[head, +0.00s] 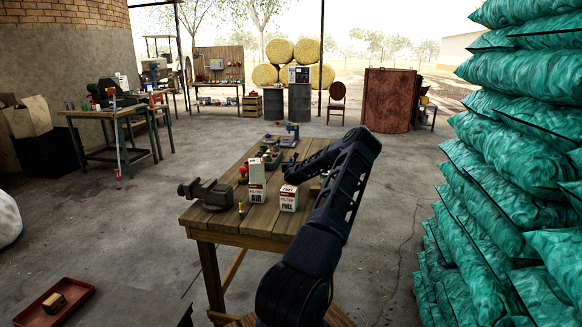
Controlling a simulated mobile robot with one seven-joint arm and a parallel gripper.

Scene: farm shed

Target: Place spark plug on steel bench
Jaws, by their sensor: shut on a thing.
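No bench is plainly the steel bench. A bench with green metal legs (106,113) stands at the left with tools on it, well away from my gripper. Another bench (217,86) with a pegboard stands at the back.
A vise (210,193), the AIR filter box (257,181) and the FUEL filter box (289,199) crowd the wooden workbench. Stacked green sacks (515,150) wall off the right. A red tray (54,303) is at bottom left. The concrete floor between the benches is mostly open.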

